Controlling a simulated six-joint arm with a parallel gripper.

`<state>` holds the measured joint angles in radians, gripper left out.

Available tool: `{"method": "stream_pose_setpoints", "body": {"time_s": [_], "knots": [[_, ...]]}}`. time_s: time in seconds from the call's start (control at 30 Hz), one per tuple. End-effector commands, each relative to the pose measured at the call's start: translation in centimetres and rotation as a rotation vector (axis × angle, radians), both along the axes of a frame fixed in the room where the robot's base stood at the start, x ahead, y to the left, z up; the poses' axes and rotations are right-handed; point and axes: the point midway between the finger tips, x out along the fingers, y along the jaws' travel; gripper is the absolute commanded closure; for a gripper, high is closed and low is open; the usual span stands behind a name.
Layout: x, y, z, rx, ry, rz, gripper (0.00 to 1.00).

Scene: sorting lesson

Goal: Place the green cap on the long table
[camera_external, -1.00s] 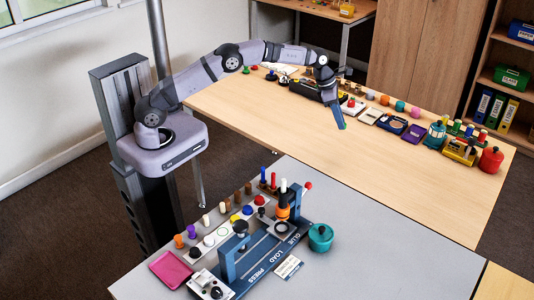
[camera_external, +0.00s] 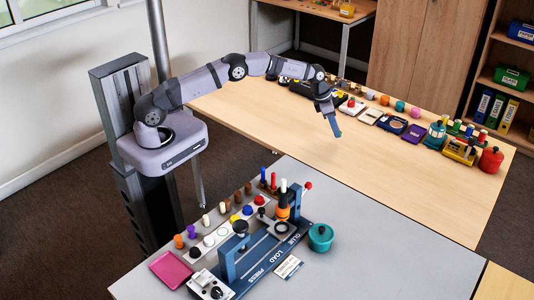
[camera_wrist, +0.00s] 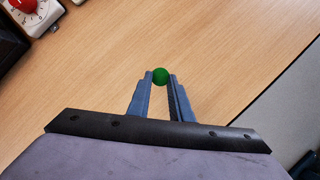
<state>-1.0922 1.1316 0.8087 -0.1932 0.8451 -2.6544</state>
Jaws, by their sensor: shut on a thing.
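The green cap (camera_wrist: 160,75) shows in the wrist view as a small round green thing between my fingertips. My gripper (camera_wrist: 161,78) is shut on it. In the external view my gripper (camera_external: 335,127) points down over the middle of the long wooden table (camera_external: 400,185), and its fingers hide the cap there. The bare table top also shows below the gripper in the wrist view (camera_wrist: 230,45). The exact height of the cap above the table is hard to tell.
A row of coloured pieces and devices lines the table's far edge, with a red pot (camera_external: 490,160) at the right end. A grey table (camera_external: 390,255) in front carries a blue press (camera_external: 262,250) and a teal pot (camera_external: 320,238). The wooden table's middle is clear.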

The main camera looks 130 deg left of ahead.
Motion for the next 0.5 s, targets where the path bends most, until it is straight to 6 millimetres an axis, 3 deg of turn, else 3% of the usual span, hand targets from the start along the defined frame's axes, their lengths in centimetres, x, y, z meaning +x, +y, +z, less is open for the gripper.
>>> {"method": "stream_pose_setpoints", "body": {"time_s": [0.27, 0.5], "knots": [[0.0, 0.0, -0.8, -0.001, 0.000, 0.000, 1.00], [0.0, -0.1, -3.5, -0.001, 0.002, -0.001, 1.00]]}}
